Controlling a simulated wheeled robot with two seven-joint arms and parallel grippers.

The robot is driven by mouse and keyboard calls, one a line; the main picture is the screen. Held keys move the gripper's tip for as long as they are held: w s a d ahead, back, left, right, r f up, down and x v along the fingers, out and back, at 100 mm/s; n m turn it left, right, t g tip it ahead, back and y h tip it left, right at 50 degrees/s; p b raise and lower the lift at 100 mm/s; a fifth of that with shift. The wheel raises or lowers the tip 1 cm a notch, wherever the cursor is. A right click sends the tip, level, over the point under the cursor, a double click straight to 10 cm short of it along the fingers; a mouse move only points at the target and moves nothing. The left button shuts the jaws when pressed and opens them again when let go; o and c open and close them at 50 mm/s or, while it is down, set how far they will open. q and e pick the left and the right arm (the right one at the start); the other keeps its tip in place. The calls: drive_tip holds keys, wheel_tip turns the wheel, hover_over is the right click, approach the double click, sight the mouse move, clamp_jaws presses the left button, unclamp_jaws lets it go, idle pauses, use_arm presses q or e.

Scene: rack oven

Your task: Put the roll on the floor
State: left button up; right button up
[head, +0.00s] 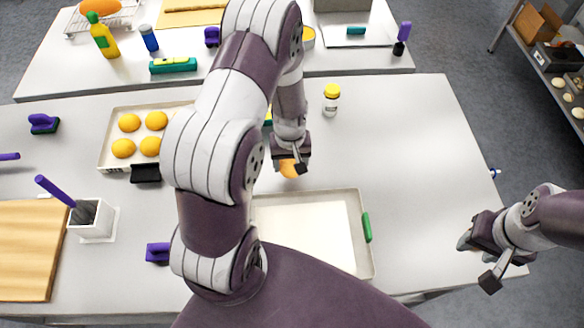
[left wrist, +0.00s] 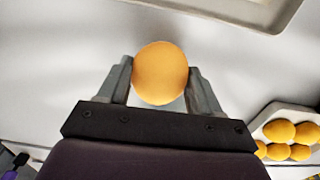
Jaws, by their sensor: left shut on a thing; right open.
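An orange-brown round roll (left wrist: 160,72) is between the fingers of my left gripper (left wrist: 162,84) in the left wrist view. In the head view the roll (head: 288,168) shows partly under my left gripper (head: 290,165), above the table and just behind an empty tray. I cannot tell how high it is held. My left gripper is shut on it. Several similar rolls (head: 129,122) lie on a tray at the left, and they also show in the left wrist view (left wrist: 280,132). My right gripper (head: 474,264) is open and empty by the table's right front edge. The grey floor (head: 440,30) shows at the upper right.
A cutting board (head: 25,250) and a white brush holder (head: 92,222) are at left. A shelf (head: 522,42) stands upper right.

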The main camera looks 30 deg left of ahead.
sight(290, 171)
use_arm(q)
wheel_tip(290, 171, down, 4)
drive_tip(key=shift+r+p, duration=0.1)
drive_tip(key=shift+p, duration=0.3)
drive_tip(key=shift+w, duration=0.1)
drive_tip(key=shift+f, duration=0.3)
drive_tip(key=o, duration=0.8)
drive_tip(key=shift+c, duration=0.2)
drive_tip(key=o, duration=0.3)
